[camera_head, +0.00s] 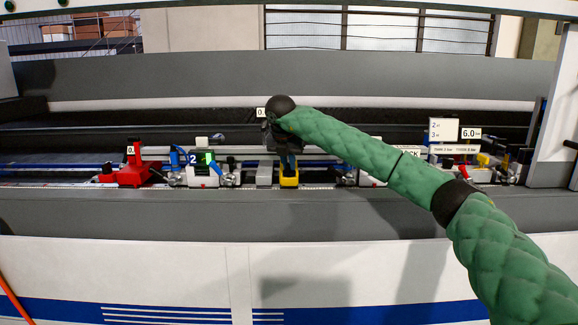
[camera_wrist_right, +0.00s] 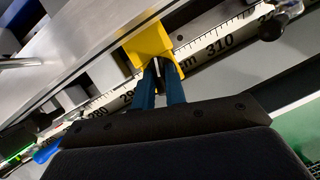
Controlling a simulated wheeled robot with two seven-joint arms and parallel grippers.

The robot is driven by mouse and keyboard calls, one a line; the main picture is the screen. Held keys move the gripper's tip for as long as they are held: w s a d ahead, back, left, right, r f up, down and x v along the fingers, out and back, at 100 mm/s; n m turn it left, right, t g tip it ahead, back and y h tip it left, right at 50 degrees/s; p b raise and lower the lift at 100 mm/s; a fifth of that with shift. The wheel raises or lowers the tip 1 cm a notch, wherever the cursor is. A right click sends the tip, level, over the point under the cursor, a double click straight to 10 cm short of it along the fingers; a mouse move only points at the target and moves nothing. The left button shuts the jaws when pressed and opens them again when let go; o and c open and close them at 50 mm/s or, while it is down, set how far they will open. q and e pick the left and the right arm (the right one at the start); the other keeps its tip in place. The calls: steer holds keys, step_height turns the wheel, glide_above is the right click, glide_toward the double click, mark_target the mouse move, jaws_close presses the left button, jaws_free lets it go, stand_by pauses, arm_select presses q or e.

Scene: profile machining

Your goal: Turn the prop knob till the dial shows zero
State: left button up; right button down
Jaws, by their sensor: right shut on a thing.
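The yellow prop block (camera_head: 289,181) sits on the rail at the middle of the machine, and it shows from close up in the right wrist view (camera_wrist_right: 148,43). My right gripper (camera_head: 288,162) reaches down to it from above. In the right wrist view its two blue fingers (camera_wrist_right: 164,80) are closed at the yellow block around a small dark part, seemingly the prop knob, mostly hidden between them. A small white readout (camera_head: 261,112) beginning with 0 shows beside my wrist; the rest of it is covered. My left gripper is not in view.
A red block (camera_head: 133,171) stands on the rail to the left, next to a white clamp marked 2 (camera_head: 203,174). A printed ruler (camera_wrist_right: 220,42) runs along the rail.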

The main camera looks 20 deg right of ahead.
steer(key=shift+m, duration=0.7)
steer(key=shift+g, duration=0.3)
steer(key=shift+h, duration=0.3)
steer(key=c, duration=1.4)
jaws_free()
steer(key=shift+c, duration=0.2)
steer(key=shift+a, duration=0.1)
steer(key=v, duration=0.7)
steer(key=shift+r+b, duration=0.3)
steer(key=shift+b, duration=0.05)
steer(key=shift+s, duration=0.1)
